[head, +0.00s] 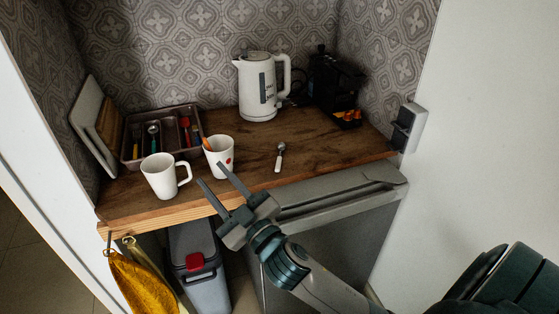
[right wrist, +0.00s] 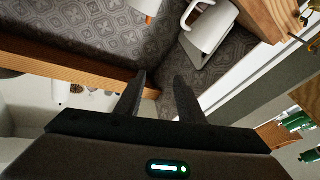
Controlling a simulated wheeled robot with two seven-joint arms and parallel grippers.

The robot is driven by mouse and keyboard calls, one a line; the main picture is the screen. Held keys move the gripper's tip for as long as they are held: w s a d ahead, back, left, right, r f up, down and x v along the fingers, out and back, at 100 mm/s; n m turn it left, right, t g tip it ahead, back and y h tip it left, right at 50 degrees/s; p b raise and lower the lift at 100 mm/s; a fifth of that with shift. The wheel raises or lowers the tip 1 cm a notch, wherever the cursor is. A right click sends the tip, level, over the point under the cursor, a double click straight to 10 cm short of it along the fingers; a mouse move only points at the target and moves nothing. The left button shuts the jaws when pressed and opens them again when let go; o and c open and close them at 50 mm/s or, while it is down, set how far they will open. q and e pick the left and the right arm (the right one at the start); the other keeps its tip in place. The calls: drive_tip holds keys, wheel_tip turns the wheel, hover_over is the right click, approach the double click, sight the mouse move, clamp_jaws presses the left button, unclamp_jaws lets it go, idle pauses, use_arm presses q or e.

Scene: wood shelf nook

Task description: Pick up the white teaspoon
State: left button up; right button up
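The white teaspoon (head: 280,157) lies on the wooden shelf top (head: 320,146), right of the two mugs and near the front edge. I cannot make it out in the right wrist view. My right gripper (head: 210,173) is open and empty, its fingers apart, in front of the mugs and left of the teaspoon. Its fingers also show apart in the right wrist view (right wrist: 159,76). My left gripper is not in view.
A white mug (head: 160,178) and a second mug (head: 217,160) holding an orange-brown utensil stand near the gripper. Behind are a cutlery tray (head: 127,149), a white kettle (head: 260,88) and a black coffee machine (head: 335,85). The shelf around the teaspoon is clear.

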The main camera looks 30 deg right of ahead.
drive_tip(key=a+r+n+y, duration=0.6)
drive_tip(key=r+n+y, duration=0.1)
drive_tip(key=r+y, duration=0.15)
drive_tip(key=s+a+r+n+g+y, duration=0.1)
drive_tip(key=s+a+n+g+y, duration=0.1)
drive_tip(key=a+n+g+y, duration=0.45)
drive_tip(key=s+a+r+n+g+y, duration=0.2)
drive_tip(key=a+n+g+y, duration=0.15)
drive_tip(key=n+g, duration=0.5)
drive_tip(key=w+d+f+n+g+h, duration=0.2)
drive_tip(key=f+n+h, duration=0.1)
drive_tip(key=f+h, duration=0.25)
drive_tip(key=w+d+f+n+g+h, duration=0.1)
drive_tip(key=d+f+n+h, duration=0.1)
drive_tip(key=f+n+h, duration=0.3)
drive_tip(key=w+d+f+m+h, duration=0.3)
drive_tip(key=w+d+h, duration=0.15)
drive_tip(key=d, duration=0.45)
drive_tip(key=w+d+r+m+h, duration=0.1)
drive_tip(key=d+r+m+h, duration=0.1)
drive_tip(key=d, duration=0.9)
drive_tip(key=w+d+r+m+t+h, duration=0.1)
drive_tip(key=d+r+h, duration=0.4)
drive_tip(key=d, duration=0.7)
drive_tip(key=shift+w+m+h, duration=0.6)
drive_tip(key=shift+m+h, duration=0.55)
drive_tip(key=shift+m, duration=0.05)
